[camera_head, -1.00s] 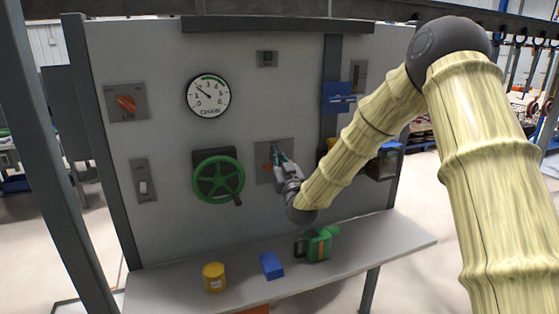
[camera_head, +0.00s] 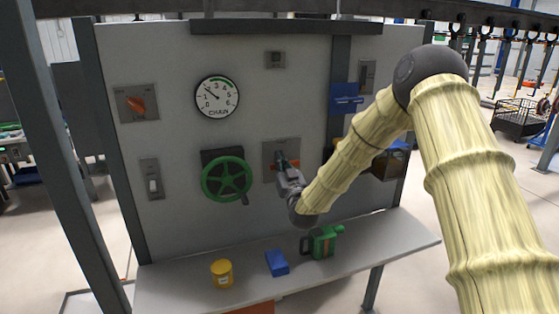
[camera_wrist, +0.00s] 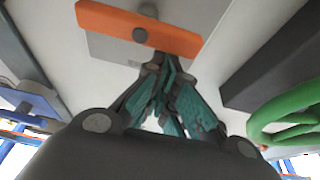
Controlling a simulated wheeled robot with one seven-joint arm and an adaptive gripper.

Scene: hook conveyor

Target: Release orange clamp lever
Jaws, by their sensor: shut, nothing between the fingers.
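The orange clamp lever (camera_wrist: 140,30) lies as a flat bar across a grey plate on the panel, with a dark pivot behind it and a round dark bolt on its face. In the head view only small orange bits of it (camera_head: 268,164) show around my gripper (camera_head: 281,158), which hides most of it. In the wrist view my gripper (camera_wrist: 170,78) is shut and empty, its teal-padded fingers together just below the lever in the picture. Whether the fingertips touch the lever I cannot tell.
A green handwheel (camera_head: 227,180) is left of my gripper. A blue bracket (camera_head: 345,97) sits up right. Below, the shelf (camera_head: 190,292) holds a yellow tin (camera_head: 222,273), blue block (camera_head: 277,263) and green can (camera_head: 322,243).

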